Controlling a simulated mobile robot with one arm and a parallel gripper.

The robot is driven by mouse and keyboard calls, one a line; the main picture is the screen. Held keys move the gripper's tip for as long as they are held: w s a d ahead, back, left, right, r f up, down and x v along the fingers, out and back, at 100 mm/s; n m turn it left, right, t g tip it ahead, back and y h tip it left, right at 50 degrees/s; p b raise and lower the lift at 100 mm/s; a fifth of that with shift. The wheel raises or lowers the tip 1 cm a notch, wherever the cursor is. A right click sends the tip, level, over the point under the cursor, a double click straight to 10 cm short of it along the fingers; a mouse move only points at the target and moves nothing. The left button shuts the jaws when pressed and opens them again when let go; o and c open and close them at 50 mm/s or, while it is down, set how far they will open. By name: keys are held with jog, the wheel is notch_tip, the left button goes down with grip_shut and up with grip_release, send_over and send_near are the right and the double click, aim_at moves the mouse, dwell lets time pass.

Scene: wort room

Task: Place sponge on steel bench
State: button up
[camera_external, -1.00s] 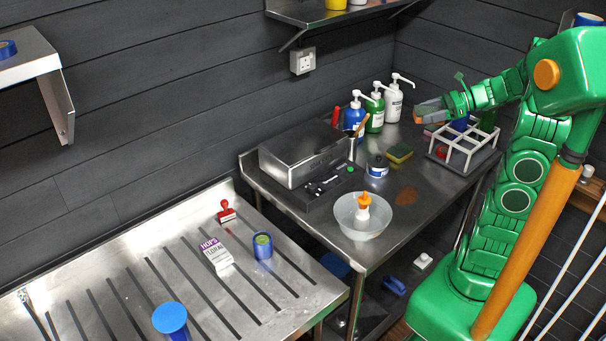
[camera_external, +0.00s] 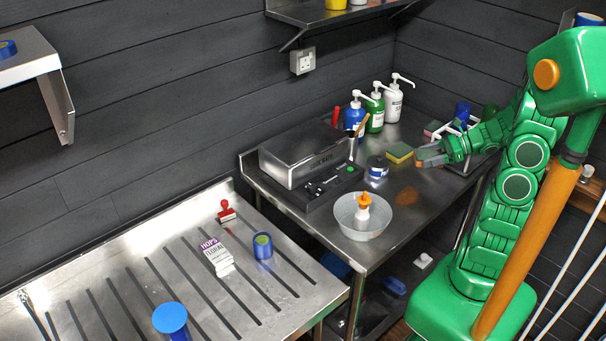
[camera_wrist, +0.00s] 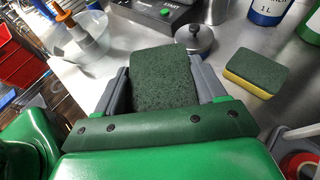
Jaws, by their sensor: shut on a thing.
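My gripper (camera_external: 428,158) is shut on a sponge, whose dark green scouring face (camera_wrist: 163,80) shows between the two grey fingers in the wrist view. The held sponge is low over the steel bench (camera_external: 392,222); I cannot tell whether it touches the bench. The bench top also shows in the wrist view (camera_wrist: 222,112). A second sponge (camera_external: 400,153), yellow with a green top, lies on the bench just left of my gripper. In the wrist view this second sponge (camera_wrist: 255,74) is to the right of the held one.
A white-framed rack (camera_external: 466,163) stands behind my gripper. A round tin (camera_external: 377,167) and a metal bowl (camera_external: 360,222) with an orange-topped bottle stand to the left. Several pump bottles (camera_external: 375,110) line the back. The bench front, by a brown patch (camera_external: 407,196), is otherwise clear.

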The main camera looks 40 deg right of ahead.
aim_at(423, 185)
jog(key=shift+f, duration=4.8)
jog(key=o, duration=1.1)
jog(key=shift+f, duration=0.1)
